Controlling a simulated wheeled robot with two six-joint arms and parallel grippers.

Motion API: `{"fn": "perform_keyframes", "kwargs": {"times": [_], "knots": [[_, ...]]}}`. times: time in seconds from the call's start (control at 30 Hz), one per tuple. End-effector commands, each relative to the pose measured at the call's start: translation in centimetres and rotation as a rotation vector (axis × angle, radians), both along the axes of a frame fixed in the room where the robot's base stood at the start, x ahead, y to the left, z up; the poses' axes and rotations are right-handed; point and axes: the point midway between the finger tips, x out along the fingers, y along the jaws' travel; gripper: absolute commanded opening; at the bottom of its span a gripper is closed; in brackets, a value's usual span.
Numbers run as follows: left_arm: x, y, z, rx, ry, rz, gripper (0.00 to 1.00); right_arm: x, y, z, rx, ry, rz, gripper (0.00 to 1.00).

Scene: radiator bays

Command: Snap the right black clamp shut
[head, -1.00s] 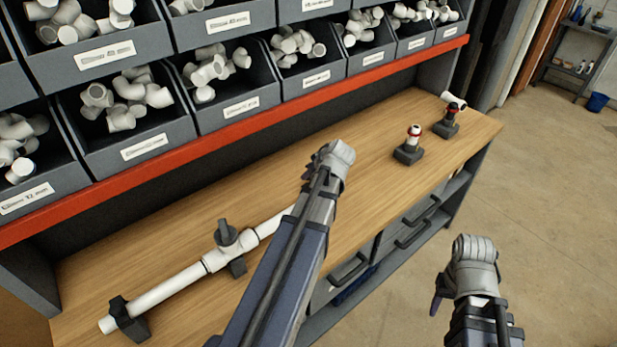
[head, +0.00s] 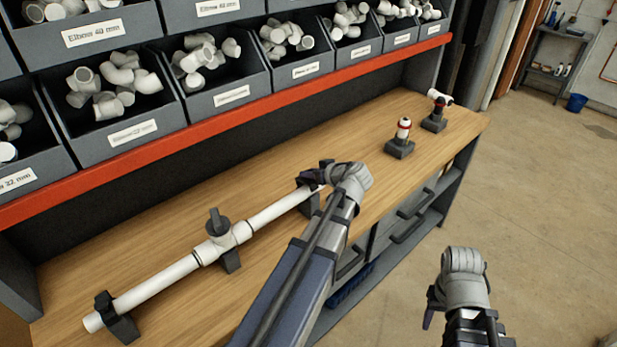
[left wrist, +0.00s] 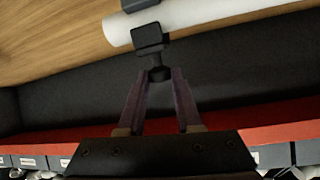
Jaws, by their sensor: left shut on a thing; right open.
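The right black clamp (head: 307,203) holds the right end of the white pipe (head: 275,211) on the bench. My left gripper (head: 322,174) is at its upper part. In the left wrist view, the clamp (left wrist: 150,38) sits against the pipe (left wrist: 215,14), and its dark knobbed lever (left wrist: 159,73) is between my left fingertips, which are shut on it. My forearm and gripper partly cover the clamp in the head view. I cannot tell whether the clamp is closed. My right gripper (head: 430,307) is open and empty, in front of the bench.
A left black clamp (head: 117,319) holds the pipe's other end. Two small stands with red-and-white parts (head: 401,140) and (head: 437,114) are at the far right. Bins of fittings (head: 120,110) hang above the red rail (head: 180,142).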

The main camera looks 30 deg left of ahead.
Motion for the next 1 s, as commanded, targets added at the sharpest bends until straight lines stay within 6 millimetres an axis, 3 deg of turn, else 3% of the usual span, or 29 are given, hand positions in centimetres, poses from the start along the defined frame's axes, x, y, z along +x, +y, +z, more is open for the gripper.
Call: {"fn": "perform_keyframes", "kwargs": {"times": [0.03, 0.1, 0.4, 1.0], "knots": [[-0.4, -0.4, -1.2, 0.023, -0.005, 0.002, 0.00, 0.0, 0.0, -1.7, 0.000, 0.000, 0.000, 0.50], [-0.5, -0.7, -1.6, 0.067, -0.017, 0.003, 0.00, 0.0, 0.0, -2.9, 0.000, 0.000, 0.000, 0.50], [-0.7, -1.6, -2.2, 0.209, -0.061, 0.004, 0.00, 0.0, 0.0, -6.4, 0.000, 0.000, 0.000, 0.50], [-0.8, -2.0, -1.9, 0.270, -0.079, 0.004, 0.00, 0.0, 0.0, -7.6, 0.000, 0.000, 0.000, 0.50]]}}
